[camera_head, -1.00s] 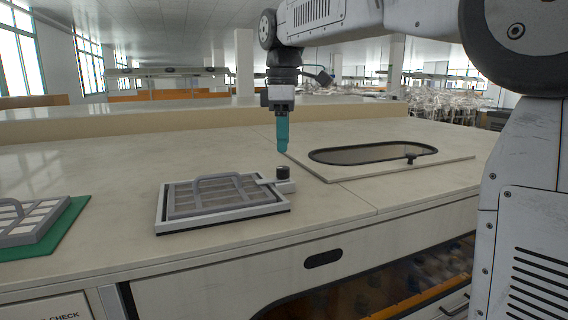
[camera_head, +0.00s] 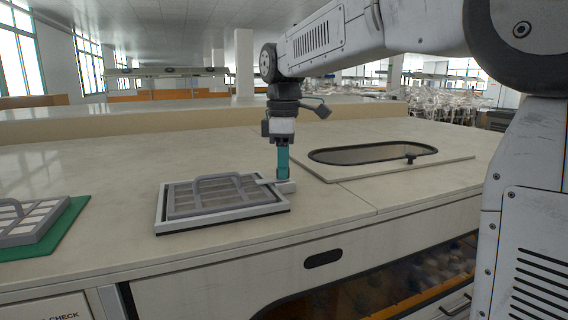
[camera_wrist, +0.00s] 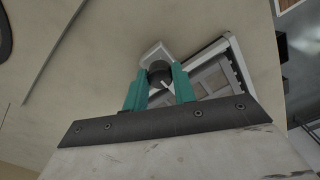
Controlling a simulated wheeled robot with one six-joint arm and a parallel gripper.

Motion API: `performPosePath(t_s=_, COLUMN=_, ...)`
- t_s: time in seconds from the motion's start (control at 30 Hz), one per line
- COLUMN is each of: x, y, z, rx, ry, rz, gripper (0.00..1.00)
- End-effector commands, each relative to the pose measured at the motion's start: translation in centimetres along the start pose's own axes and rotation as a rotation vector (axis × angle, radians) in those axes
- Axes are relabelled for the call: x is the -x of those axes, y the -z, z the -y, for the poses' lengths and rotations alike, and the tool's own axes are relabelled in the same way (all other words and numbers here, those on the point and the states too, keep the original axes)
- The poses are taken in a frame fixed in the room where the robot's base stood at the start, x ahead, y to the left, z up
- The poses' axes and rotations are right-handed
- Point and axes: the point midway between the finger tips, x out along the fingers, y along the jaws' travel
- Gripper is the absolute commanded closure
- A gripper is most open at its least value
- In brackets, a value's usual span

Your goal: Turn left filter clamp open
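The filter clamp (camera_head: 287,188) is a light grey block with an arm reaching left onto the rim of the filter frame (camera_head: 222,212). Its dark round knob (camera_wrist: 159,70) shows in the wrist view, with a pale mark on it; in the head view my fingers hide it. My gripper (camera_head: 283,178) points straight down over the clamp. In the wrist view its teal fingers (camera_wrist: 159,82) stand apart, one on each side of the knob. Whether they touch it is hard to tell. The filter has a grey arched handle (camera_head: 215,180).
A second filter panel lies on a green mat (camera_head: 65,228) at the far left. A plate with a dark-rimmed oval window (camera_head: 370,154) and a small black knob (camera_head: 410,158) lies to the right. The worktop in front and behind is clear.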

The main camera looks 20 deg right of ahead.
Motion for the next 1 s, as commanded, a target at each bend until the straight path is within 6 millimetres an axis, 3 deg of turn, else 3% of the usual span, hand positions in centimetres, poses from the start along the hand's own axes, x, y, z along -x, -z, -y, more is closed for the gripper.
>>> performPosePath(t_s=0.43, x=0.06, y=0.01, z=-0.01, rx=-0.124, ry=-0.002, rz=-0.001, gripper=0.96)
performPosePath(t_s=1.0, x=0.1, y=0.02, z=0.03, rx=-0.641, ry=-0.002, rz=-0.002, gripper=0.96)
